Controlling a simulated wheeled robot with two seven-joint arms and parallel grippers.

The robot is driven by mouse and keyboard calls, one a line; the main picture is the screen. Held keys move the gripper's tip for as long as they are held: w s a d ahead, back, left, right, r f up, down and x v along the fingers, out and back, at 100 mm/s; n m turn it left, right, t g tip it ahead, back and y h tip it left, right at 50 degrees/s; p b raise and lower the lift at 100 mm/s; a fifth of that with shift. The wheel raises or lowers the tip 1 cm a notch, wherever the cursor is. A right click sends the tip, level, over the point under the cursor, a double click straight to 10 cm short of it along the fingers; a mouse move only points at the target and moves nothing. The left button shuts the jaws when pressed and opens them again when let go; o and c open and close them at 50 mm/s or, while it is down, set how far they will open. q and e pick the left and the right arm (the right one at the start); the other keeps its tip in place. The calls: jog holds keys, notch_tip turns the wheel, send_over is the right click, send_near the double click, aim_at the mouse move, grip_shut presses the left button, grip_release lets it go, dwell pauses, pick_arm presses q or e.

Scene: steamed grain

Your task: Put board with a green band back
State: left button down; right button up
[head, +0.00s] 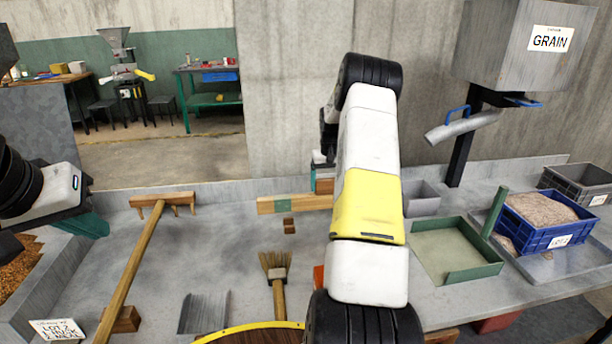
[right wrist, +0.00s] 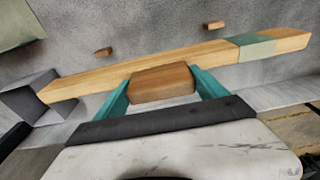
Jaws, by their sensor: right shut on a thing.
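The board with a green band (head: 264,206) is a long pale wooden bar beside the back wall in the head view, its right part hidden behind my right arm. The right wrist view shows the whole board (right wrist: 120,77), its green band (right wrist: 255,46) towards the right end. My right gripper (right wrist: 162,85) is shut on the brown wooden block that serves as the board's grip. It also shows partly in the head view (head: 323,172). Whether the board touches the bench is unclear. My left gripper (head: 88,223) is at the far left, apart from the board; its jaw opening is unclear.
Small brown blocks (head: 289,226) lie on the bench near the board. A wooden rake (head: 140,258), a brush (head: 276,275) and a metal scoop (head: 203,312) lie in front. A green tray (head: 470,272) and a blue grain crate (head: 545,238) stand right. A grain hopper (head: 510,50) hangs behind.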

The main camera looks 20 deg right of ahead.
aim_at(326, 208)
jog(key=shift+f, duration=3.9)
jog(key=shift+s+a, duration=0.1)
jog(key=shift+f, duration=0.35)
jog(key=o, duration=2)
jog(key=shift+f, duration=0.1)
